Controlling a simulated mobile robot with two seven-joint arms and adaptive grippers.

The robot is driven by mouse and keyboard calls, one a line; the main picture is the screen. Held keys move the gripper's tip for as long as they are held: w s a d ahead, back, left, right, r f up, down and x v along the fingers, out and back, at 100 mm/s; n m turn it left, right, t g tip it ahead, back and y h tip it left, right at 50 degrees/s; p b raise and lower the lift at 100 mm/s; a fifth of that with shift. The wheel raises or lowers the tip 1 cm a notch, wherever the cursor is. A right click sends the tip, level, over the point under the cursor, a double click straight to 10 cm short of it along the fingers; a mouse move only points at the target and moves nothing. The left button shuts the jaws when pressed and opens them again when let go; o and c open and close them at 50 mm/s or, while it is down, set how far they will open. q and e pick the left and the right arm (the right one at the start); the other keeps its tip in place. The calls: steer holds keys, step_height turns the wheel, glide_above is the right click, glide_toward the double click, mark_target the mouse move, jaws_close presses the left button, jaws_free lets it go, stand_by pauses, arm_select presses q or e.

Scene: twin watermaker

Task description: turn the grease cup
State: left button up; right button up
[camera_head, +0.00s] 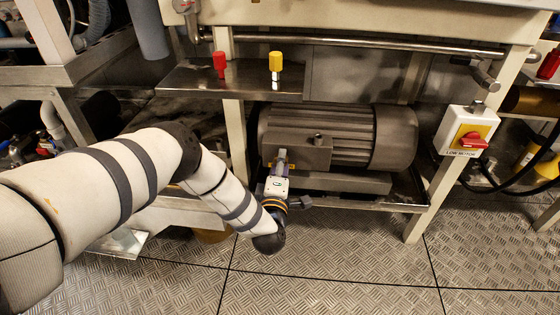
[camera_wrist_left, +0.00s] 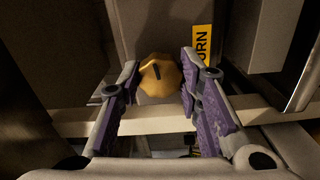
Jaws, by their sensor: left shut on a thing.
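The grease cup (camera_wrist_left: 160,78) is a yellow, faceted knob with a dark mark on its face, seen in the left wrist view between my finger pads. My left gripper (camera_wrist_left: 160,66) is shut on it, with one purple-padded finger on each side. In the head view my left gripper (camera_head: 281,156) reaches up to the front of the grey motor (camera_head: 345,137); the cup is too small and covered there to make out clearly. My right gripper is not in view.
A yellow label (camera_wrist_left: 203,50) with partly visible lettering is right of the cup. Above the motor, a metal shelf (camera_head: 200,80) carries a red valve handle (camera_head: 220,62) and a yellow one (camera_head: 276,62). A switch box (camera_head: 467,133) is on the right post. The front floor is clear.

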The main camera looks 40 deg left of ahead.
arm_select(q)
steer(key=m+p, duration=0.2)
steer(key=m, duration=1.7)
steer(key=shift+s+a+p, duration=0.1)
steer(key=shift+a+p, duration=0.05)
steer(key=shift+p, duration=0.2)
steer(key=shift+m, duration=0.4)
steer(key=o, duration=1.1)
steer(key=shift+o, duration=0.2)
